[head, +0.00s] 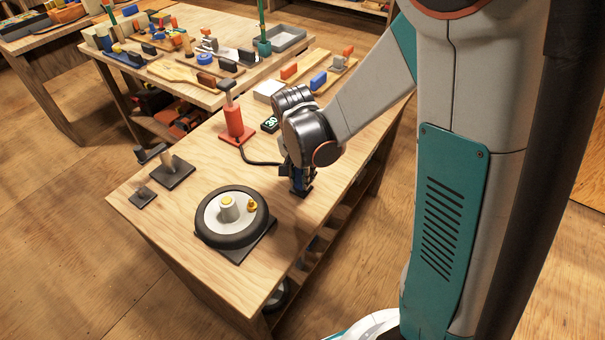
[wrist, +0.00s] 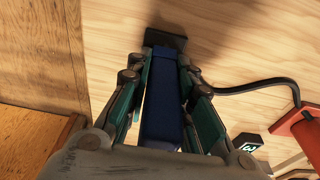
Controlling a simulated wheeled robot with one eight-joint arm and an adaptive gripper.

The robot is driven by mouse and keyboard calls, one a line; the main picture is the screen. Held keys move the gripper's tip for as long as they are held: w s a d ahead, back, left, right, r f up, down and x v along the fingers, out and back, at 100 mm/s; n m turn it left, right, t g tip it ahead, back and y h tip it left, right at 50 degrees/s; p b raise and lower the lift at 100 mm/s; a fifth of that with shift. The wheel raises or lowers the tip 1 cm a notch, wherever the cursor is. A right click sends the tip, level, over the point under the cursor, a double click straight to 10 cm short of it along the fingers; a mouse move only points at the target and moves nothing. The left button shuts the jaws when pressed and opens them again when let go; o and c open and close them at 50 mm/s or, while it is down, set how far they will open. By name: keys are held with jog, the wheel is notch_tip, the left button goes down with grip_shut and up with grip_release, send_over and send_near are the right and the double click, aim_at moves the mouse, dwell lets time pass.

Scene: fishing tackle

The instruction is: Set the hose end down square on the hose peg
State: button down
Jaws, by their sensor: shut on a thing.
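My gripper (head: 299,178) is at the right edge of the bench, pointing down. In the wrist view my gripper (wrist: 164,70) is shut on a long blue piece, which I take as the hose end (wrist: 163,115). A black hose (wrist: 250,88) runs from the red pump to behind my fingers; where it joins is hidden. A flat black block (wrist: 165,38) lies at the far end of the blue piece, and it shows in the head view (head: 301,191). I cannot tell whether this block is the hose peg's base or part of the hose end, nor whether they touch.
The red pump (head: 235,122) stands behind my gripper beside a small counter showing 30 (head: 270,124). A black tyre (head: 210,236) with a yellow valve lies front left. Bare wood lies between.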

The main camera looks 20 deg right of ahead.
jog(key=shift+f+b, duration=0.3)
jog(key=shift+f, duration=0.15)
jog(key=c, duration=1.3)
grip_release()
jog(key=shift+r, duration=0.1)
jog(key=r, duration=0.4)
jog(key=a+r, duration=0.1)
jog(key=r, duration=0.3)
jog(key=s+r, duration=0.1)
jog(key=r, duration=0.2)
jog(key=shift+s+a+r, duration=0.1)
jog(key=shift+a+r, duration=0.1)
jog(key=shift+r, duration=0.2)
jog(key=s+r+n+t, duration=0.2)
jog(key=s+n, duration=0.1)
jog(key=s, duration=0.1)
jog(key=s+d+r+n+t, duration=0.1)
jog(key=s+r+n+t, duration=0.1)
jog(key=s+n, duration=0.2)
jog(key=s+r+n+t+y, duration=0.1)
jog(key=s+r+n+t, duration=0.1)
jog(key=s, duration=0.3)
jog(key=shift+s+d+r+n, duration=0.25)
jog(key=shift+s+r+n, duration=0.1)
jog(key=shift+n, duration=0.55)
